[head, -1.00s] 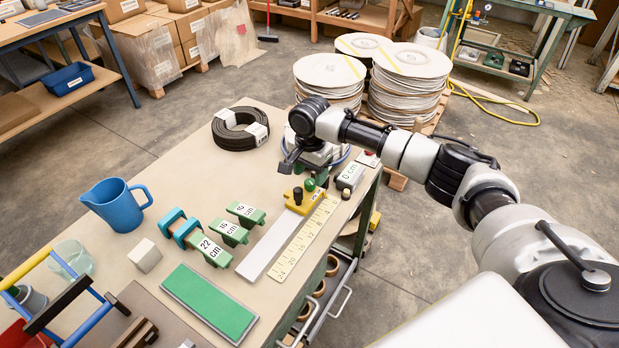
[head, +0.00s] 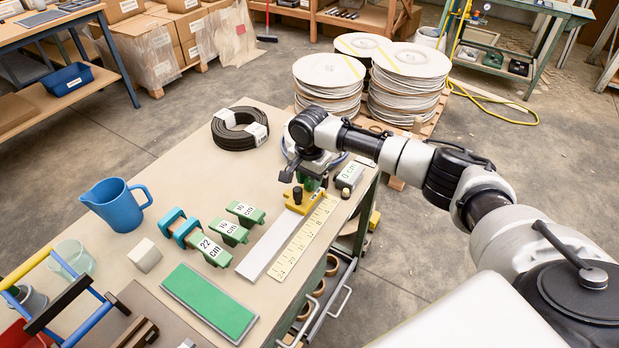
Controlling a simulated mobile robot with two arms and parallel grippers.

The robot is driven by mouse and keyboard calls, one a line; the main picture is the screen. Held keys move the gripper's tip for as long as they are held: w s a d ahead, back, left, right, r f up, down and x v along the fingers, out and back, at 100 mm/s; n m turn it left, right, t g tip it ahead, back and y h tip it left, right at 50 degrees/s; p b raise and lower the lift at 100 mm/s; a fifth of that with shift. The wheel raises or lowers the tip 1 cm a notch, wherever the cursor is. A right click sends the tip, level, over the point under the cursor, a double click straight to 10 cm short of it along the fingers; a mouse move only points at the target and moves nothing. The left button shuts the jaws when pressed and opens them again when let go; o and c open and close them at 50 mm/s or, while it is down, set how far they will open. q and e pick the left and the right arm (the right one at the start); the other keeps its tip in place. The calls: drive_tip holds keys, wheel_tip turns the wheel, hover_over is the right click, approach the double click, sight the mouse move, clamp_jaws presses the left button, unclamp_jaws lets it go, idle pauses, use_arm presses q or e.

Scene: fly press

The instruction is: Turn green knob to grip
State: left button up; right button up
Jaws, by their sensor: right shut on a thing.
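The green knob (head: 310,184) sits at the yellow clamp block (head: 298,203) at the far end of a pale flat strip (head: 271,246). My right gripper (head: 309,176) points down over the knob and is shut on it. The gripper's own body and wrist hide most of the knob and the fingertips. A small dark knob stands on the left part of the yellow block. My left gripper is not in view.
A yellow ruler (head: 304,238) lies beside the strip. Green blocks with cm labels (head: 228,231), a 0 cm block (head: 350,175), a black coil (head: 240,128) and a blue jug (head: 117,205) stand nearby. The table's right edge is close.

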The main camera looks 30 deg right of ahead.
drive_tip(key=shift+r+n+p, duration=0.25)
drive_tip(key=shift+n+p, duration=1.45)
drive_tip(key=shift+p, duration=2.25)
drive_tip(key=n, duration=0.1)
drive_tip(key=n+p, duration=0.1)
drive_tip(key=n, duration=0.1)
drive_tip(key=shift+f+n+p, duration=0.2)
drive_tip(key=shift+n+p, duration=0.7)
drive_tip(key=shift+n, duration=1.9)
drive_tip(key=o, duration=0.9)
drive_tip(key=shift+f, duration=0.1)
drive_tip(key=shift+o, duration=0.2)
